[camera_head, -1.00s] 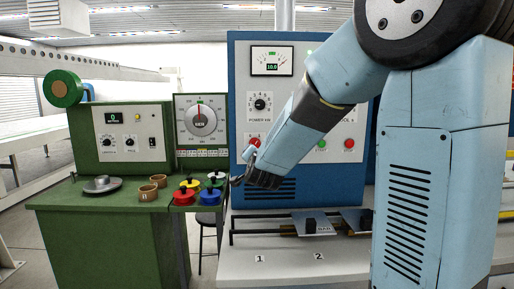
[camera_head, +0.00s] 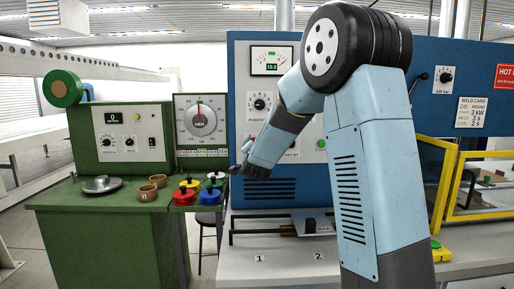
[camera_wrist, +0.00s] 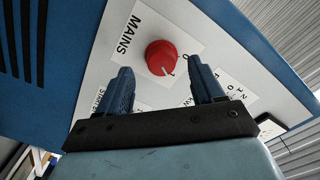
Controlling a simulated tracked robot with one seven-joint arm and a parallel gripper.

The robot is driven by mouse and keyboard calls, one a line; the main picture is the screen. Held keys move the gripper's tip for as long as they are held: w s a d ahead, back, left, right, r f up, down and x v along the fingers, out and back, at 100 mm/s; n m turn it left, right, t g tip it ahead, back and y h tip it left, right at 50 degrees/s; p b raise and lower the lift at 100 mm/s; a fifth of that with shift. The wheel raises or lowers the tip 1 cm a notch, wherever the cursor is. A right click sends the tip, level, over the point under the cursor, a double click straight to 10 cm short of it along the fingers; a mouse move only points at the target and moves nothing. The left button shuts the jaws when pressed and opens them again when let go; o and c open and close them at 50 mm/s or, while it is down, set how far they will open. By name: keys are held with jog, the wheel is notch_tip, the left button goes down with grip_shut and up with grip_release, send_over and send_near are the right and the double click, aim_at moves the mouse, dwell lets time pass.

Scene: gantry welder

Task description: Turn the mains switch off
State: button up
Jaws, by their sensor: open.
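The mains switch is a round red knob (camera_wrist: 160,57) on a white plate lettered MAINS, in the wrist view. A pale mark shows on its lower edge; I cannot tell for sure which position it points to. My gripper (camera_wrist: 159,68) is open, its two blue fingers spread on either side of the knob in the picture. The fingers appear short of the knob, with no contact visible. In the head view my gripper (camera_head: 237,170) is in front of the blue cabinet (camera_head: 350,60), low at its left side. My arm hides part of the panel there.
A green bench (camera_head: 105,225) with a dial, rings and coloured pots (camera_head: 209,196) stands at left. Rails and a dark block (camera_head: 318,226) lie on the pale table below the cabinet. A yellow-framed guard (camera_head: 450,185) and a yellow box with a green button (camera_head: 438,250) are at right.

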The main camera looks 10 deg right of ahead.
jog(key=shift+w+d, duration=0.2)
jog(key=shift+w, duration=0.7)
jog(key=shift+w+d, duration=0.15)
jog(key=shift+w, duration=0.75)
